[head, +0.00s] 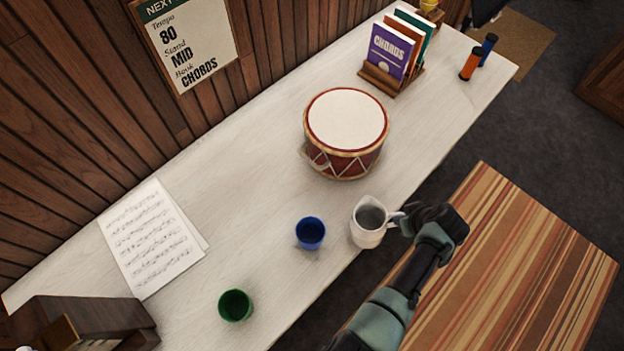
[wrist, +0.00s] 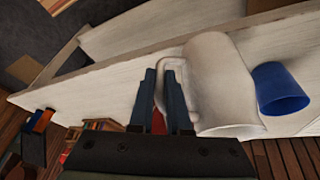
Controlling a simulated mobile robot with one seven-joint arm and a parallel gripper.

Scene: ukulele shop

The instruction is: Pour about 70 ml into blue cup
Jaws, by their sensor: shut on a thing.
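A white pitcher (head: 367,225) with dark-looking contents is near the front edge of the white table, its handle on the right. My gripper (head: 403,218) is shut on that handle from the right side. In the wrist view the fingers (wrist: 168,95) are at the handle, with the pitcher body (wrist: 222,80) beside them. The pitcher looks about upright; I cannot tell whether it touches the table. The blue cup (head: 310,233) stands just left of the pitcher, apart from it in the head view, and looks empty. It also shows in the wrist view (wrist: 281,89).
A green cup (head: 235,305) stands at lower left. Sheet music (head: 152,238) lies behind it. A red drum (head: 345,135) stands behind the pitcher. A book rack (head: 392,78) and orange and blue shakers (head: 471,64) are at the far end. A striped bench (head: 510,260) is at right.

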